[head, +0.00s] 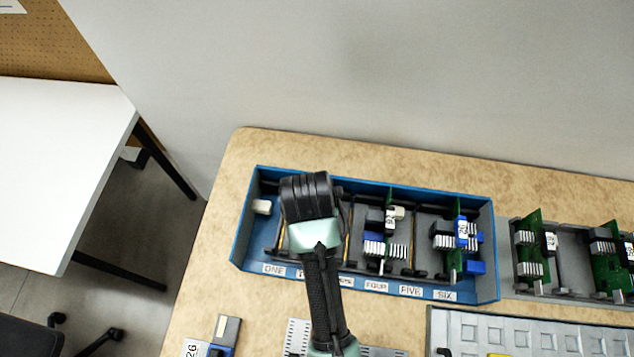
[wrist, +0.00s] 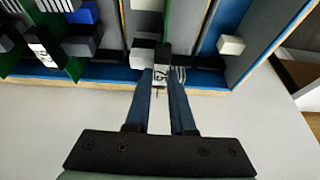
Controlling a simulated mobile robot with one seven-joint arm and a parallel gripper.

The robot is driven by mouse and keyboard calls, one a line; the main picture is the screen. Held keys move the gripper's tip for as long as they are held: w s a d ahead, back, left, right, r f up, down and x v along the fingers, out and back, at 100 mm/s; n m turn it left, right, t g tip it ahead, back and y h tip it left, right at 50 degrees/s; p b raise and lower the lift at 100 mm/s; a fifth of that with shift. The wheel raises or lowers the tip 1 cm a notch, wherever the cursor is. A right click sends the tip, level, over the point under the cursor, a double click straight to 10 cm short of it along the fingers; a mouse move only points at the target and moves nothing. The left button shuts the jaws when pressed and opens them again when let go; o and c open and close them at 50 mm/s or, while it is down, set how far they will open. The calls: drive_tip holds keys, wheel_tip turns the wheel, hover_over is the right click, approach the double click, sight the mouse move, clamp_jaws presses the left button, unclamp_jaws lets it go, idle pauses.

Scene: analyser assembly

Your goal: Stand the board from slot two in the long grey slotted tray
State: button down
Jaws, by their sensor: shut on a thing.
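A blue slotted box (head: 238,240) with slots labelled ONE to SIX stands on the table. My gripper (wrist: 162,80) is over the left part of this box, and my arm covers slot two in the head view. In the wrist view my gripper is shut on a green board (wrist: 168,18) at its labelled edge. The board is between the box's dividers; whether it is fully seated cannot be told. The long grey slotted tray (head: 575,262) lies to the right of the box. Two green boards stand in its visible part, with a gap between them.
Other boards stand in slot four (head: 388,230) and slot six (head: 458,235). A grey panel (head: 540,338) lies in front of the tray. A wall rises behind the table.

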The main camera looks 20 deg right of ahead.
drive_tip(key=shift+f, duration=0.5)
idle(0.3)
drive_tip(key=c, duration=0.6)
unclamp_jaws()
drive_tip(key=shift+r+p, duration=1.95)
drive_tip(key=shift+p, duration=0.5)
idle(1.2)
wheel_tip(320, 180, up, 7)
drive_tip(key=p, duration=0.7)
idle(0.7)
